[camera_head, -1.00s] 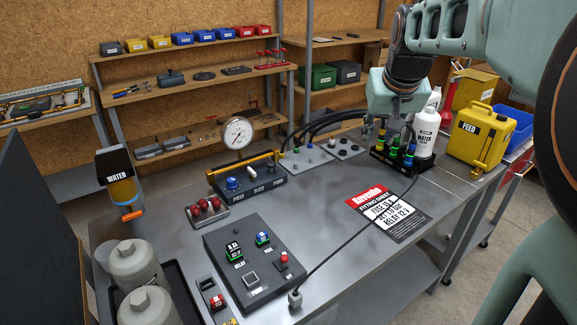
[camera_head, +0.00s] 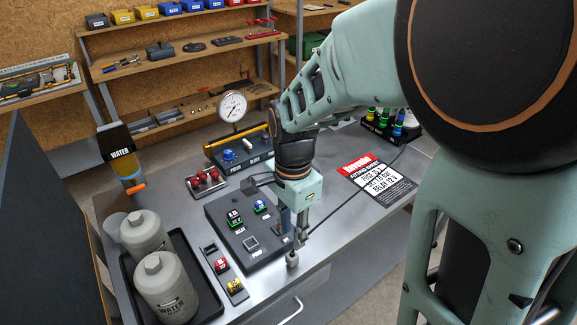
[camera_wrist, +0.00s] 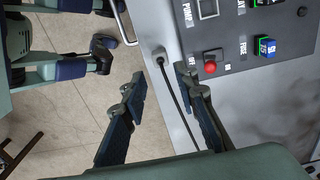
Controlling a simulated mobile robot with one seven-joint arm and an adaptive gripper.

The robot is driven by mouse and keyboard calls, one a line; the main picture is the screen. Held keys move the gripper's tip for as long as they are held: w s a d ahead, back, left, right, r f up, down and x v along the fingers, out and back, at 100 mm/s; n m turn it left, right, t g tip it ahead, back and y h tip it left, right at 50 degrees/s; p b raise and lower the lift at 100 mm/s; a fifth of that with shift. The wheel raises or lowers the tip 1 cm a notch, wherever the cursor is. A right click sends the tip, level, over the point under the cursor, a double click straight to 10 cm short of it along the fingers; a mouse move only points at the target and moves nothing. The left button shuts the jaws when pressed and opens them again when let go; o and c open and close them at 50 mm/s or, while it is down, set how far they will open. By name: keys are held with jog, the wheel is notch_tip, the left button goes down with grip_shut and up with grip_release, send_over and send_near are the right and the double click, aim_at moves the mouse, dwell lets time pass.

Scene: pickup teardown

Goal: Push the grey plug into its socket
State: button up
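A grey block (camera_head: 292,260), which looks like the plug, stands at the end of a black cable near the bench's front edge. It also shows in the wrist view (camera_wrist: 160,56). The square socket marked PUMP (camera_head: 251,244) is empty on the dark panel, to the block's left; part of it shows in the wrist view (camera_wrist: 208,8). My gripper (camera_head: 293,229) points down above the block, beside the panel's right edge. In the wrist view its fingers (camera_wrist: 158,84) are apart and empty, with the cable running between them in the picture. No contact with the block shows.
The panel (camera_head: 220,206) carries a relay, a fuse and a red switch (camera_wrist: 210,67). A tray with grey bottles (camera_head: 160,288) stands at the left. A printed sheet (camera_head: 375,182) lies to the right. A gauge box (camera_head: 235,158) stands behind.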

aim_at(292, 252)
notch_tip(292, 252, down, 9)
jog(key=shift+f, duration=0.2)
dwell(0.3)
grip_shut()
jog(key=shift+r, duration=0.2)
dwell(0.3)
jog(key=shift+r+p, duration=0.8)
jog(key=shift+r, duration=0.05)
jog(key=shift+r, duration=0.1)
